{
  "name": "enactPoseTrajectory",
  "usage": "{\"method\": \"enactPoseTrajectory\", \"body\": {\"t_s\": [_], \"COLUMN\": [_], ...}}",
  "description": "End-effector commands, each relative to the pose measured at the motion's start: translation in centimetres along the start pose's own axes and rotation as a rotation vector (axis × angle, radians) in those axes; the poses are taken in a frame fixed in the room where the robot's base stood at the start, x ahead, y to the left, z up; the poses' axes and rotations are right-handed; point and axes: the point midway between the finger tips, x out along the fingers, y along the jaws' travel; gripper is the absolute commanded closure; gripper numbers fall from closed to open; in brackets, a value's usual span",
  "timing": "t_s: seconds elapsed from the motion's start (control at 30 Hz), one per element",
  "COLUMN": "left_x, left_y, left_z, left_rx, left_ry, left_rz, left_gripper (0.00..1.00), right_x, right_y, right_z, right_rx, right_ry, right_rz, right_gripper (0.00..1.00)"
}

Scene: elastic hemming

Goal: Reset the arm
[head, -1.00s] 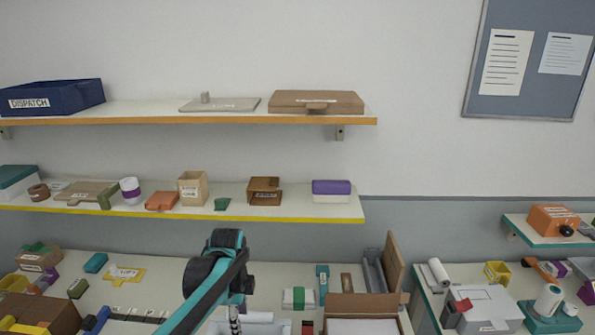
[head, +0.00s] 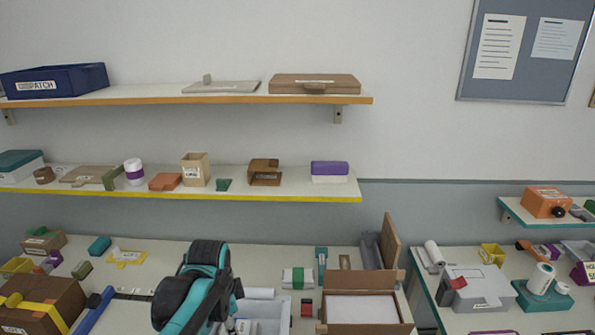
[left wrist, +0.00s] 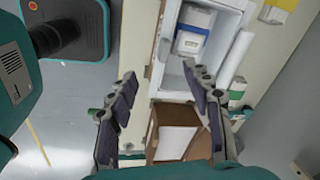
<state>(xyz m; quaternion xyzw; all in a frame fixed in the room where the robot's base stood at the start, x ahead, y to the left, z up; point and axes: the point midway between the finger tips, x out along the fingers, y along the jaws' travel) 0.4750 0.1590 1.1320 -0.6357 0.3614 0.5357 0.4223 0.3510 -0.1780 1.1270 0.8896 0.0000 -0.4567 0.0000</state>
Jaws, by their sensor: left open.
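My left gripper (left wrist: 160,76) shows in the left wrist view with its two dark fingers spread apart and nothing between them. It hangs above the bench, over an open brown cardboard box (left wrist: 177,140) and beside a white bin (left wrist: 228,32) that holds a white container with a blue label (left wrist: 193,30). In the head view only a teal and black part of my arm shows at bottom centre; the gripper is out of that view. The brown box (head: 362,285) and part of the white bin (head: 272,315) also show there. My right gripper is in neither view.
Two wall shelves, the upper (head: 150,98) and the lower (head: 300,196), hold boxes and small items. Several items clutter the bench, including a large brown box (head: 60,295) at left. A side table at right carries a grey-white box (head: 475,285). The space above the bench right of my arm is clear.

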Motion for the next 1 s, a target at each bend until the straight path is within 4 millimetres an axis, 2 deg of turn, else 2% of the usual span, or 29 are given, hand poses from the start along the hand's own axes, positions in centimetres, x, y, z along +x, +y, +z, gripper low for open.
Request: {"method": "enactPoseTrajectory", "body": {"t_s": [0.23,0.4,0.5,0.7,1.0], "left_x": [1.6,3.8,5.2,6.6,6.6], "left_y": [4.8,8.6,10.2,11.7,11.8], "left_z": [2.9,5.2,6.1,7.0,7.0], "left_rx": [-0.407,-0.772,-0.943,-1.131,-1.158], "left_ry": [0.092,0.219,0.294,0.386,0.400], "left_rz": [-0.133,-0.223,-0.253,-0.274,-0.276], "left_gripper": [0.50,0.50,0.50,0.50,0.50], "right_x": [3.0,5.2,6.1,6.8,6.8], "right_y": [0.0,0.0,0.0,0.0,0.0], "right_z": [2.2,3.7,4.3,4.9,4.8], "right_rx": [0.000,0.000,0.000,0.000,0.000], "right_ry": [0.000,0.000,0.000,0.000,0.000], "right_rz": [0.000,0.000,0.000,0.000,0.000], "right_gripper": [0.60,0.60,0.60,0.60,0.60]}}
